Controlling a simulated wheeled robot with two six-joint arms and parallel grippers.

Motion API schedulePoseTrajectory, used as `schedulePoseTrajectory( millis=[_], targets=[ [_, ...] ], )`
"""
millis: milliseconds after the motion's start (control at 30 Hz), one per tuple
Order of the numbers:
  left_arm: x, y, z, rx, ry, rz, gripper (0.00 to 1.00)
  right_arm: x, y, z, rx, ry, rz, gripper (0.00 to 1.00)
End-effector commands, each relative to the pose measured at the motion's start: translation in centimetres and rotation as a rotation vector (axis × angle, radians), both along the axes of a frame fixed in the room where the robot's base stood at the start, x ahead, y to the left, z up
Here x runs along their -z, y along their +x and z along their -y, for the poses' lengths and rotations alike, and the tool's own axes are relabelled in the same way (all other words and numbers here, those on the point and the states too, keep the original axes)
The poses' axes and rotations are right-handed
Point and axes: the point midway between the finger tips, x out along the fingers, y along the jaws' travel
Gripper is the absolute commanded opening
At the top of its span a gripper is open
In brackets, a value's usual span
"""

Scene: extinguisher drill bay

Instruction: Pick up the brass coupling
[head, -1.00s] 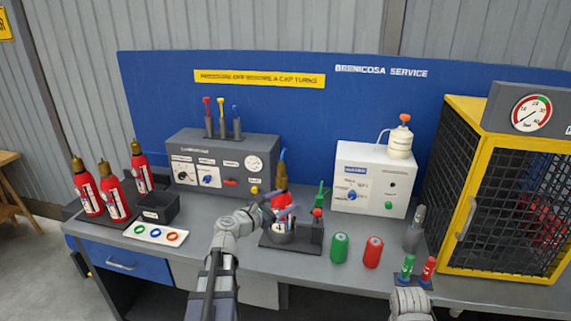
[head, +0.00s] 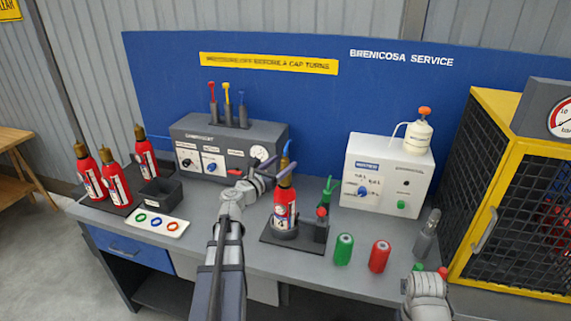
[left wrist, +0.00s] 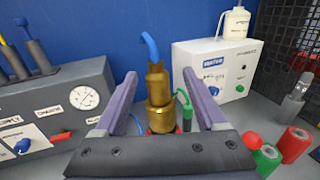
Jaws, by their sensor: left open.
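The brass coupling (left wrist: 158,88) is a gold-coloured stepped fitting with a blue piece rising from its top. In the head view the coupling (head: 287,180) sits on the neck of the red extinguisher (head: 285,209), which stands upright in a dark holder (head: 270,237). My left gripper (head: 281,176) is open at the coupling's height. In the left wrist view its two purple fingers (left wrist: 160,95) show on either side of the coupling, with gaps visible. The extinguisher is mostly hidden there by my gripper body.
A grey gauge panel (head: 217,150) stands behind on the left, a white box (head: 384,173) behind on the right. Green (head: 343,249) and red (head: 380,256) cylinders stand right of the holder. A yellow-framed cage (head: 482,222) bounds the right side. Several extinguishers stand far left.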

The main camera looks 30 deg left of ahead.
Motion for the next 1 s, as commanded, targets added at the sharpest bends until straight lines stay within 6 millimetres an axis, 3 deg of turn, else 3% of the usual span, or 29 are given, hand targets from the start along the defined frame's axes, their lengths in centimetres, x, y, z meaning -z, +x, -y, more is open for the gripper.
schedulePoseTrajectory(
  millis=[267, 600, 833, 1000],
  targets=[
    [-0.1, 1.3, 0.0, 0.002, 0.001, 0.000, 0.73, -0.1, 0.0, 0.0, 0.000, 0.000, 0.000, 0.50],
    [-0.2, 5.7, -0.1, 0.002, 0.001, 0.000, 0.73, -0.2, 0.0, 0.0, 0.000, 0.000, 0.000, 0.50],
    [-0.2, 5.8, 0.0, 0.000, 0.001, 0.000, 0.73, -0.2, 0.0, 0.0, 0.000, 0.000, 0.000, 0.50],
    [-0.2, 5.8, 0.0, 0.001, 0.001, 0.000, 0.55, -0.2, 0.0, 0.0, 0.000, 0.000, 0.000, 0.50]
  ],
)
